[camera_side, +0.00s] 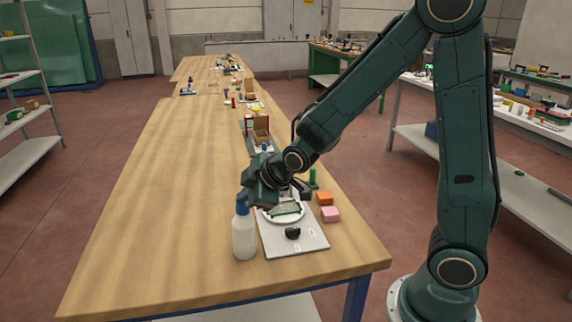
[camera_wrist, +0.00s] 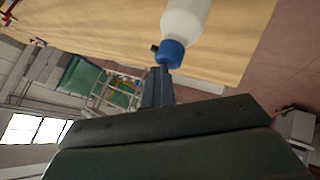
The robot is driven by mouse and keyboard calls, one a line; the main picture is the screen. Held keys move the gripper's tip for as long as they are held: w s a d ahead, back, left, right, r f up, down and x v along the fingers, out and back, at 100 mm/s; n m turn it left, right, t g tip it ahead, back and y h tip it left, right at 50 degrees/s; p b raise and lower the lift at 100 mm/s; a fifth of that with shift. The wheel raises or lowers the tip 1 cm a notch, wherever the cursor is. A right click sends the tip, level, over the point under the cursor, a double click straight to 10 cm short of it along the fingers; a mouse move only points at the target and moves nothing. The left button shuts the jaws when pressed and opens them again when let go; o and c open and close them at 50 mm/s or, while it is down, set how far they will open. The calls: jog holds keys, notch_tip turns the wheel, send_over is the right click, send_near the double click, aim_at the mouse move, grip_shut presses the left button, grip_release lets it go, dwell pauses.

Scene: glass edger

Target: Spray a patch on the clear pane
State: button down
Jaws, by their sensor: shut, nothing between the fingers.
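A spray bottle (camera_side: 243,236) with a whitish translucent body and a blue head stands upright at the left edge of a grey board. Its body (camera_wrist: 185,18) and blue head also show at the top of the wrist view. My gripper (camera_side: 247,194) is at the height of the bottle's head, very close to it. In the wrist view its fingers are together, with tips (camera_wrist: 159,72) beside the blue head; I cannot tell whether they touch it. A greenish clear pane (camera_side: 287,208) lies on a white round holder on the board, partly hidden by my wrist.
The grey board (camera_side: 285,250) carries a small black object (camera_side: 292,233). Orange (camera_side: 324,198) and pink (camera_side: 331,214) blocks lie to its right, with a green upright item (camera_side: 313,178) behind. Small boxes (camera_side: 261,130) stand farther back. The wooden table (camera_side: 165,200) is clear to the left.

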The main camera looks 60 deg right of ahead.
jog(key=shift+r, duration=2.2)
jog(key=s+r+m+g, duration=0.1)
jog(key=s+r+m, duration=0.2)
jog(key=s, duration=0.9)
jog(key=s+r+m+g, duration=0.2)
jog(key=s+r+m, duration=0.2)
jog(key=s, duration=0.9)
jog(key=shift+m+g, duration=0.3)
jog(key=shift+m, duration=0.4)
